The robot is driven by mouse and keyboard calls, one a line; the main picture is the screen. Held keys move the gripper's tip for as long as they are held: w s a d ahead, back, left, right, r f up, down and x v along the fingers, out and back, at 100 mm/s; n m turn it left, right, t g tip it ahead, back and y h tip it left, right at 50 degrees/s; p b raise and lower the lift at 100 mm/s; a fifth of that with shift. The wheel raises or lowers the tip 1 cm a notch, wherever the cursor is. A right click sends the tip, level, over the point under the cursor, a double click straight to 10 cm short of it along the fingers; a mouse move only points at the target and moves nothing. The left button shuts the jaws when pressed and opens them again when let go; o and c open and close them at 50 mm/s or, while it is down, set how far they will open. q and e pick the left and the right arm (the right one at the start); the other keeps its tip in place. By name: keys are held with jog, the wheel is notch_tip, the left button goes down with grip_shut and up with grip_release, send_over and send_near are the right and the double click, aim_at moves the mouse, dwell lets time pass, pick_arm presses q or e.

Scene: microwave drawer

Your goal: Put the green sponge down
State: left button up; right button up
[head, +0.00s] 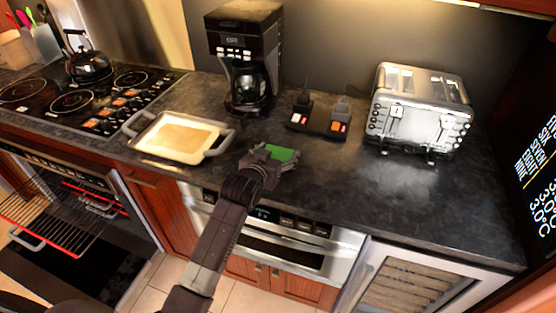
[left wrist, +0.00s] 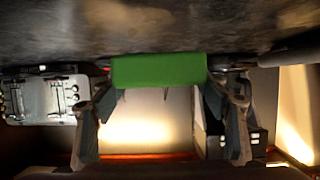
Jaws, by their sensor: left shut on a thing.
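The green sponge (head: 281,153) is in my left gripper (head: 272,160), over the front part of the dark countertop (head: 330,190) in the head view. In the left wrist view, the sponge (left wrist: 160,70) lies across between the two fingers of my left gripper (left wrist: 160,100), which is shut on it. The counter surface (left wrist: 160,30) shows close by the sponge along the top of that view. I cannot tell whether the sponge touches the counter. My right gripper is not in view.
A tray with handles (head: 180,138) sits left of the gripper. A coffee maker (head: 246,60), a power strip (head: 318,122) and a toaster (head: 418,110) stand behind. The kettle (head: 88,62) is on the stove. The oven (head: 70,215) is open at left. Counter right of the gripper is clear.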

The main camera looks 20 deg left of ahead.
pick_arm(q)
notch_tip(320, 180, down, 3)
jog(key=shift+f, duration=0.2)
jog(key=o, duration=0.8)
jog(key=shift+s, duration=0.1)
jog(key=b+v, duration=0.1)
jog(key=v, duration=1.1)
jog(key=shift+r, duration=0.1)
